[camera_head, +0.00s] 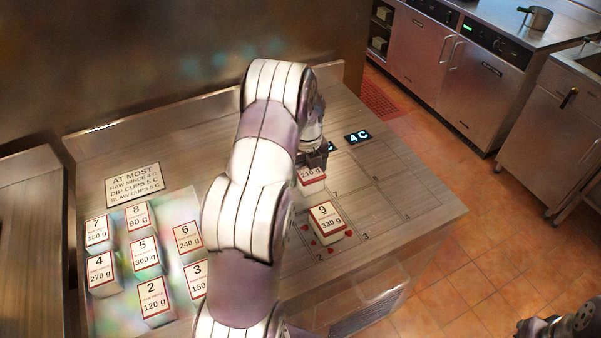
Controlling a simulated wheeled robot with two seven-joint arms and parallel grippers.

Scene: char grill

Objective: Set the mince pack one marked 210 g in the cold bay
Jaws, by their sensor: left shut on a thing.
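My left gripper (314,158) is shut on the pack marked 210 g (311,176), a white block with a red-edged label. The gripper covers the upper part of that label, so its number is hidden. I cannot tell whether the pack touches the counter. It is just behind the pack marked 9, 330 g (327,218), which stands on the counter. Outlined, numbered spaces (380,208) lie around them, with a lit 4 C display (357,137) behind. A second display is partly hidden by my left gripper. At the lower right corner, my right arm's dark end (532,327) is cut off.
Several numbered packs stand on a pale tray (183,208) at the left; my left arm hides part of this area. A temperature sign (133,184) lies behind them. The numbered spaces on the right are bare. Steel cabinets (460,75) stand beyond the tiled floor.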

